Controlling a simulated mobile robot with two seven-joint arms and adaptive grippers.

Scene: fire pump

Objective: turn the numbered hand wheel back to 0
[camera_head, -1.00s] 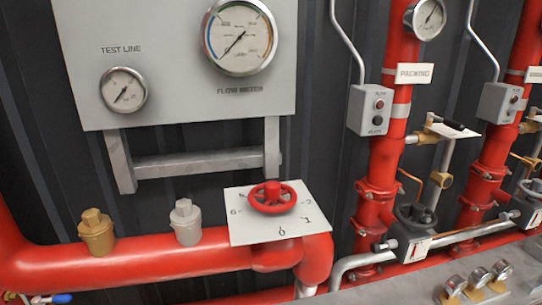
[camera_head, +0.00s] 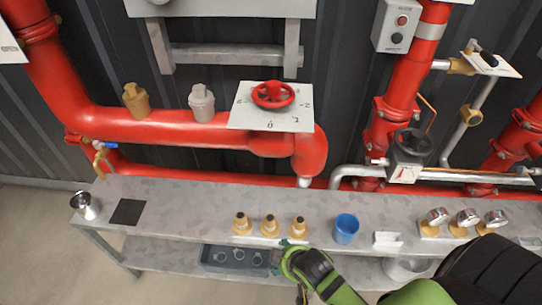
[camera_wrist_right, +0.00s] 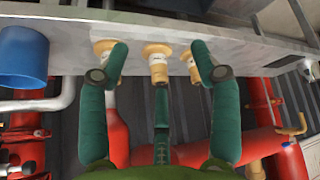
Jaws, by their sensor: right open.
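The red hand wheel (camera_head: 273,94) sits on the white numbered plate (camera_head: 271,122), above the red pipe. The 0 is at the plate's front edge, and I cannot tell which number the wheel stands at. My right gripper (camera_head: 290,248) is at the front edge of the metal bench, below and well apart from the wheel. In the right wrist view my right gripper (camera_wrist_right: 160,76) has its green fingers spread, with nothing held between them. I cannot make out the wheel in that view. My left gripper is not in view.
Several brass fittings (camera_head: 269,225) and a blue cup (camera_head: 346,229) stand on the metal bench (camera_head: 180,210) near my right gripper. Gauges (camera_head: 467,218) lie to the right. The bench's left middle is clear.

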